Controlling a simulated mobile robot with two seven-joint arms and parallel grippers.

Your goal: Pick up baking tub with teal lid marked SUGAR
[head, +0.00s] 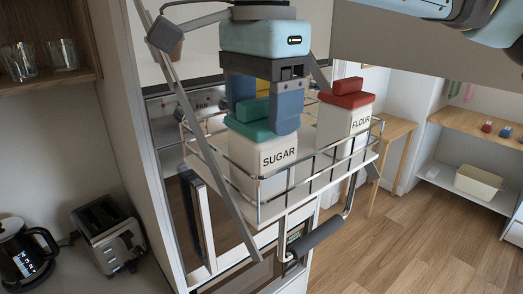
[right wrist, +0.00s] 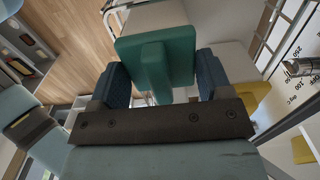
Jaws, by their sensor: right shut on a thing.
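The SUGAR tub (head: 262,160) is white with a teal lid (head: 251,129) and stands upright inside a wire-railed rack (head: 237,217). My right gripper (head: 268,112) reaches down from above and is shut on this tub at its lid. One blue finger covers part of the lid in the head view. In the right wrist view the teal lid (right wrist: 180,62), with its raised grip, sits between the two blue fingers of the right gripper (right wrist: 158,82). My left gripper is not in view.
A FLOUR tub (head: 345,118) with a red lid stands right of the SUGAR tub in the rack. A yellow lid (head: 262,88) shows behind my fingers. A slanting rack arm (head: 205,150) passes close on the left. A dark handle bar (head: 318,238) hangs below. A kettle (head: 24,255) and toaster (head: 108,235) stand lower left.

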